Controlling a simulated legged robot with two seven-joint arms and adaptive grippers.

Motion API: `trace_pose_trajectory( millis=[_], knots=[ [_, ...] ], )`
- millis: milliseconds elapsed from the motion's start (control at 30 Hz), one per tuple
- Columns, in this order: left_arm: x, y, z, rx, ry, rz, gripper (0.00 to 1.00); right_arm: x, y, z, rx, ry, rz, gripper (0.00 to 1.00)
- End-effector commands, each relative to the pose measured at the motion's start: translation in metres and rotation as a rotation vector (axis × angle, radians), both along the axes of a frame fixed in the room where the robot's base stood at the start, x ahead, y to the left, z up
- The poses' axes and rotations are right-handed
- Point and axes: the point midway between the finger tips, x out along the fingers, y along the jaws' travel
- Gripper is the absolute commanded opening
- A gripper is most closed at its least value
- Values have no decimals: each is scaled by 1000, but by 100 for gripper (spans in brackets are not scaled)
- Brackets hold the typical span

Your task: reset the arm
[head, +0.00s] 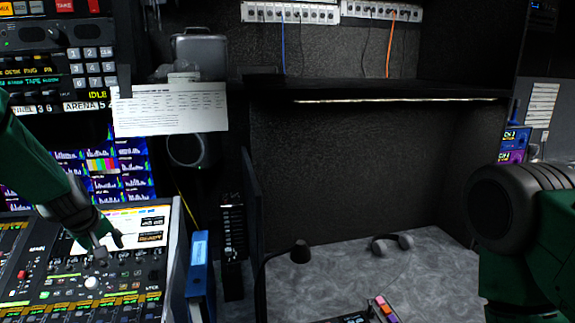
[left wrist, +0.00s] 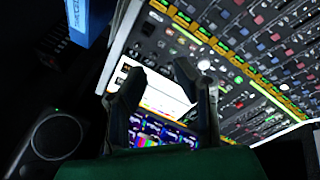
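My left arm, green, comes in from the left in the head view. Its dark left gripper (head: 108,244) hangs over the upper part of the audio mixing console (head: 70,285), close to the console's lit screen (head: 150,222). In the left wrist view the two dark fingers of the left gripper (left wrist: 158,74) stand apart with nothing between them. The console (left wrist: 235,75) fills that view's upper right. I cannot tell whether the fingertips touch the console. My right arm shows at the right edge of the head view as a dark joint and green link; its gripper is out of view.
A blue binder (head: 198,265) stands just right of the console. A paper sheet (head: 170,108) hangs above. Headphones (head: 391,243) and a gooseneck microphone (head: 299,252) are on the grey desk (head: 345,265), whose middle is mostly clear. A round speaker (left wrist: 58,135) shows in the left wrist view.

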Motion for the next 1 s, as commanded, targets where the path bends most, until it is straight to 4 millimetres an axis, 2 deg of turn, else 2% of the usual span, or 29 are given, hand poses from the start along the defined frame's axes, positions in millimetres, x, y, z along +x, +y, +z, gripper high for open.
trace_pose_trajectory(
  millis=[33,267,467,567,667,800,900,1000],
  knots=[
    [-6,-2,-11,9,17,-9,26,1,0,0,0,-2,0,40],
    [-35,-7,-55,63,78,-61,26,1,0,0,0,-2,0,40],
    [-83,-17,-104,126,151,-142,26,1,0,0,0,-2,0,40],
    [-116,-25,-135,161,201,-206,26,1,0,0,0,-1,0,40],
    [-163,-36,-172,200,265,-300,26,0,0,0,0,-1,0,40],
    [-253,-62,-219,240,358,-492,26,1,0,0,0,-1,0,40],
    [-313,-81,-236,241,401,-624,26,1,0,0,0,-1,0,40],
    [-364,-99,-243,226,430,-738,26,1,0,0,0,-1,0,40]
  ],
)
